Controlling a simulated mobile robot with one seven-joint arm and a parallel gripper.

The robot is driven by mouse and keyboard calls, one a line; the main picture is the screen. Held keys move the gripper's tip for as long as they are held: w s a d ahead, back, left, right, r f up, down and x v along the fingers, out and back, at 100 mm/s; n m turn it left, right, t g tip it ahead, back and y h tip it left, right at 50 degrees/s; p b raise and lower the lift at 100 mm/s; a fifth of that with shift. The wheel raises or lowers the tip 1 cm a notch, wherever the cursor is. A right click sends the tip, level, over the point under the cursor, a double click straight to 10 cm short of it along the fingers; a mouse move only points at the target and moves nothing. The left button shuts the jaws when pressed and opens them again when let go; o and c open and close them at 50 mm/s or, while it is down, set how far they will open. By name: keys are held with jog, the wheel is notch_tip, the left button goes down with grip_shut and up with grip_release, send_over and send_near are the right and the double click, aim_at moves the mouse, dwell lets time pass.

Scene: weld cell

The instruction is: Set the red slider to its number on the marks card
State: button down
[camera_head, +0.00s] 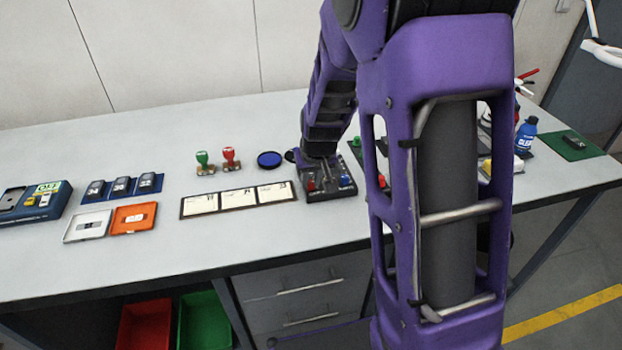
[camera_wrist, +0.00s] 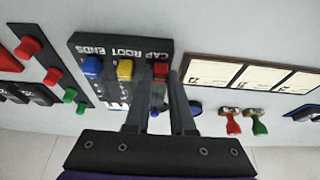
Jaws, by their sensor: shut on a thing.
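The dark slider box (camera_head: 333,193) stands on the bench, and its lettering reads "CAP ROOT ENDS" upside down in the wrist view (camera_wrist: 112,45). It carries a blue knob (camera_wrist: 92,66), a yellow knob (camera_wrist: 125,70) and a red slider knob (camera_wrist: 160,72). My gripper (camera_wrist: 157,85) is shut on the red knob, one finger on each side; the fingers hide part of the box. In the head view my gripper (camera_head: 319,172) is over the box. A dark board with three white cards (camera_head: 238,200) lies beside the box; its small figures are hard to read.
Green (camera_head: 203,160) and red (camera_head: 229,157) stamps and a blue round pad (camera_head: 269,159) stand behind the cards. White (camera_head: 87,226) and orange (camera_head: 133,218) trays lie left. A blue bottle (camera_head: 526,133) stands right. Bare bench lies in front of the trays.

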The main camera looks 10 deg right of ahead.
jog(key=shift+w, duration=0.1)
jog(key=w, duration=0.9)
jog(key=shift+w+r, duration=0.1)
jog(key=shift+r, duration=0.05)
jog(key=c, duration=1)
grip_release()
jog(key=shift+w, duration=0.1)
jog(key=shift+c, duration=0.2)
jog(key=p+v, duration=0.1)
jog(key=v, duration=1.6)
jog(key=shift+s, duration=0.25)
jog(key=shift+w+r, duration=0.1)
jog(key=shift+r, duration=0.05)
